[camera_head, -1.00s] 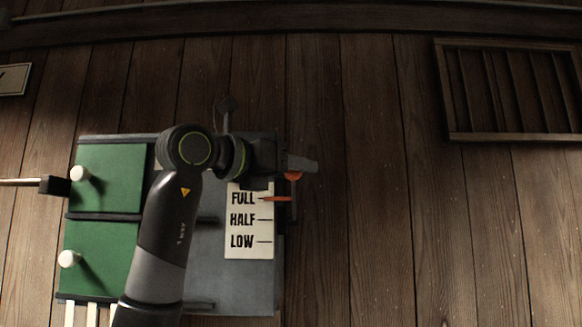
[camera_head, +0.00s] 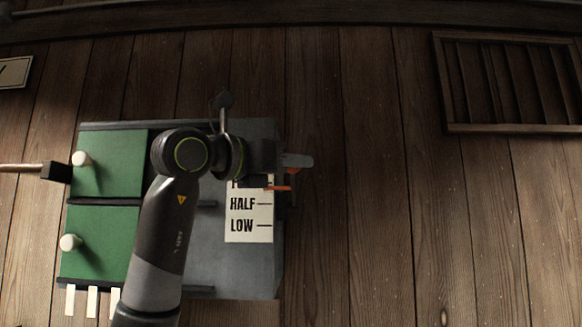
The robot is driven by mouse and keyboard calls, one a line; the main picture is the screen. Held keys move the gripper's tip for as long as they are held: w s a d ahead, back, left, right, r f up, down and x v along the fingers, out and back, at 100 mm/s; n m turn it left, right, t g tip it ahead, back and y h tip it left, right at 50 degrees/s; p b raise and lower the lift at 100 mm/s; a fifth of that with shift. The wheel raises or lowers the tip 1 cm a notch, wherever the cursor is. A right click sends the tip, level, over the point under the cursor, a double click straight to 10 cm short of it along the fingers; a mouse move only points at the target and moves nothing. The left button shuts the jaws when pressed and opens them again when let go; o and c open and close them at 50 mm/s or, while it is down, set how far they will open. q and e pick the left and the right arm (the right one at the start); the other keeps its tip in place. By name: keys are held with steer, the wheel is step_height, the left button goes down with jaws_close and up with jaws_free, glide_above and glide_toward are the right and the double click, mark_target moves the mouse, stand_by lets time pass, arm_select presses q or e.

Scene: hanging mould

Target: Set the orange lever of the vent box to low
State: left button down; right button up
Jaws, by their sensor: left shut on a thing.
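The vent box (camera_head: 235,271) is a grey panel on the plank wall. Its white label plate (camera_head: 248,233) reads HALF and LOW, and the top word is mostly hidden behind my left gripper. The orange lever (camera_head: 277,188) has its pointer a little below the top mark and above the HALF line. My left gripper (camera_head: 297,161) is shut on the lever at the panel's right edge, and the lever's orange part (camera_head: 292,171) shows just under the fingers. My left arm hides part of the panel. My right gripper is out of view.
Green doors (camera_head: 102,238) with white knobs (camera_head: 70,242) are left of the grey panel. A rod with a dark block end (camera_head: 56,173) reaches in from the left. White strips (camera_head: 92,301) hang below. A slatted wooden frame (camera_head: 510,85) is at upper right. Wall right of the lever is clear.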

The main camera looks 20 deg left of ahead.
arm_select(q)
step_height(320, 180, down, 15)
steer(key=w+m+t+h+b, duration=0.1)
steer(key=m+h+b, duration=0.4)
steer(key=b, duration=0.8)
steer(key=m, duration=0.2)
steer(key=shift+f+m+h, duration=0.2)
steer(key=shift+m+h, duration=0.1)
steer(key=shift+m, duration=0.1)
steer(key=shift+f, duration=0.1)
steer(key=c, duration=1.4)
jaws_free()
steer(key=o, duration=0.3)
steer(key=shift+s, duration=0.2)
steer(key=shift+w+a, duration=0.1)
steer(key=shift+a, duration=0.05)
steer(key=shift+t, duration=0.3)
